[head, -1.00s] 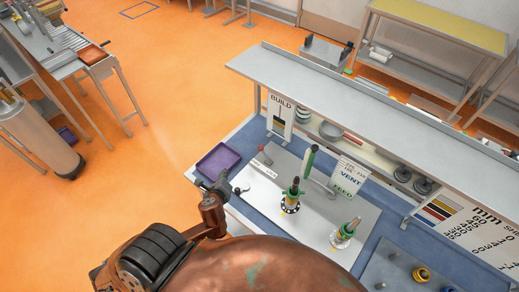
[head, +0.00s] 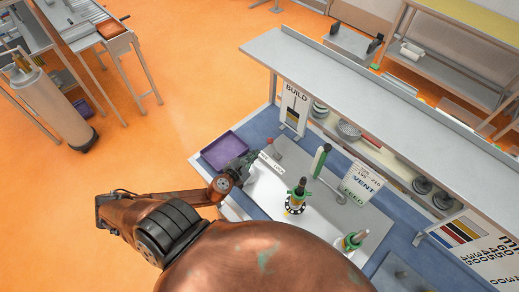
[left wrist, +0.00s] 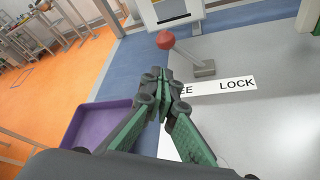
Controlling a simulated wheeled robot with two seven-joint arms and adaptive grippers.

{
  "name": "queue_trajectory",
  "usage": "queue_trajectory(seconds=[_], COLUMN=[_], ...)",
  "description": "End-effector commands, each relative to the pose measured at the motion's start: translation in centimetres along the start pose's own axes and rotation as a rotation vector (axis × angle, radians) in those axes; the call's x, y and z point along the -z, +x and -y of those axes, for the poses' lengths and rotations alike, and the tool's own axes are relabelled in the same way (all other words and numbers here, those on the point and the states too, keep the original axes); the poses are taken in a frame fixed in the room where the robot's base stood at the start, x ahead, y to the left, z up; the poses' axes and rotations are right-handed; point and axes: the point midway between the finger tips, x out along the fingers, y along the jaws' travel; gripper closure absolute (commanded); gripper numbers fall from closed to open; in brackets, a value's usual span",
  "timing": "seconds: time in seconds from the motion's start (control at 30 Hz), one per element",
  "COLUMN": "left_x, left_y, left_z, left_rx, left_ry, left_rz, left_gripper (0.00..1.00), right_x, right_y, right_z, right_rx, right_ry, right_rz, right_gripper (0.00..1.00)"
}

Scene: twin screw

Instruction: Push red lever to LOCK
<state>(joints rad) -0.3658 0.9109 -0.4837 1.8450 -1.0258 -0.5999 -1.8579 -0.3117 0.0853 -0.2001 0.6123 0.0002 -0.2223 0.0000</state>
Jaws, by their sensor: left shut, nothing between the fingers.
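The red lever knob (left wrist: 165,40) shows in the left wrist view on a grey shaft that rises from a small grey base (left wrist: 204,68). The lever leans left, away from the LOCK end of a white label strip (left wrist: 215,87); part of the word at the strip's left end is hidden by my fingers. My left gripper (left wrist: 157,76) is shut and empty, its tips just below the knob in the picture and apart from it. In the head view my left gripper (head: 250,158) is at the label's left end. My right gripper is not in view.
A purple tray (head: 222,149) lies beside my left gripper on the blue bench. A BUILD sign (head: 294,105) and a VENT sign (head: 361,182) stand behind.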

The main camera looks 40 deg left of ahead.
Motion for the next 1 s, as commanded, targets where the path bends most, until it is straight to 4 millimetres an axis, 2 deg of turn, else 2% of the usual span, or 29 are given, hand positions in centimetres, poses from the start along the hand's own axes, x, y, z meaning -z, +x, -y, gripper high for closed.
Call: queue_trajectory(seconds=[0.3,0.5,0.7,1.0], left_x=[-0.3,-0.2,-0.2,-0.2], left_y=[5.7,8.2,9.1,9.1], left_z=[0.0,0.1,0.1,0.1], left_rx=[-0.001,0.001,0.002,0.002], left_ry=[-0.002,-0.002,-0.002,-0.001], left_rz=[0.003,0.003,0.002,0.003], left_gripper=[1.00,1.00,1.00,1.00], right_x=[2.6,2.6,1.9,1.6], right_y=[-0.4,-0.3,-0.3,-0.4], right_z=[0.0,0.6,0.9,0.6], right_rx=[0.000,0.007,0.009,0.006], right_ry=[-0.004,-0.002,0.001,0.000], right_rz=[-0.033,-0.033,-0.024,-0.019], right_gripper=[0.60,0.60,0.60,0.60])
